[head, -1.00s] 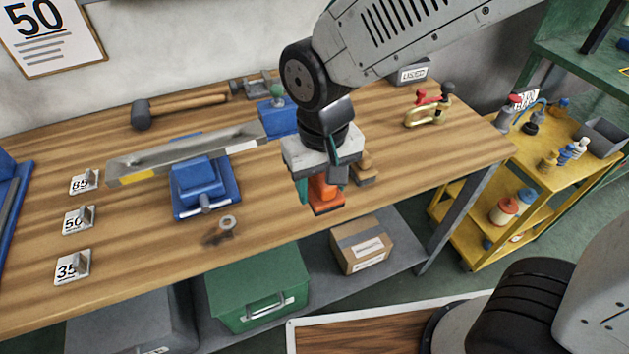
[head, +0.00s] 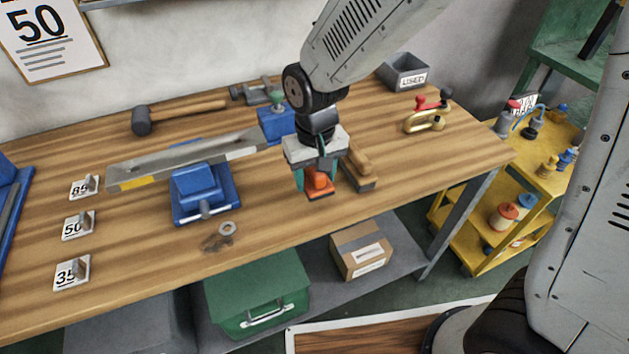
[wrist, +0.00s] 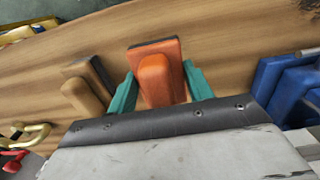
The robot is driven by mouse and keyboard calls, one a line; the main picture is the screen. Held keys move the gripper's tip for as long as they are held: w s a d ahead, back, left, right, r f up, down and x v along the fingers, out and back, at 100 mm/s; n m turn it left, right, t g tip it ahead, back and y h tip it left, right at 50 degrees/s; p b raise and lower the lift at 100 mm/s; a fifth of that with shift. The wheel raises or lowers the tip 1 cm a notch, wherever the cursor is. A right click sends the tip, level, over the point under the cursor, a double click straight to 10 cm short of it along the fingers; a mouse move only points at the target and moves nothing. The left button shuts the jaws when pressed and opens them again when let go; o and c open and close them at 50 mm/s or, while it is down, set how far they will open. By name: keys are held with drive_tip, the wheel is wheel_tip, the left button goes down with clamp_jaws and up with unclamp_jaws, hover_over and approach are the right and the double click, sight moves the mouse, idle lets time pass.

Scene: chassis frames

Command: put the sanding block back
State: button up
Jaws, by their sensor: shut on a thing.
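My gripper (head: 317,180) is shut on an orange sanding block (head: 319,182) with a dark base, over the front part of the workbench. In the wrist view the block (wrist: 156,78) sits between the two green fingers, its grip pointing toward the camera. I cannot tell whether its base touches the bench. A wooden-handled brush or block (head: 362,172) lies close to the right of it in the head view.
A blue vise (head: 200,190) holds a long metal bar (head: 150,172) left of my gripper. A washer (head: 227,228) and a dark smudge lie in front. A mallet (head: 143,120), a red-handled clamp (head: 428,118) and a box marked USED (head: 405,75) are further back.

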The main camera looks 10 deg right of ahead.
drive_tip(key=shift+w, duration=0.35)
drive_tip(key=shift+w+f, duration=0.2)
drive_tip(key=shift+f, duration=0.7)
drive_tip(key=shift+w+f, duration=0.15)
drive_tip(key=shift+f, duration=0.75)
drive_tip(key=o, duration=1)
drive_tip(key=shift+f, duration=0.15)
wheel_tip(320, 180, up, 11)
drive_tip(key=shift+f, duration=0.1)
drive_tip(key=shift+r, duration=0.75)
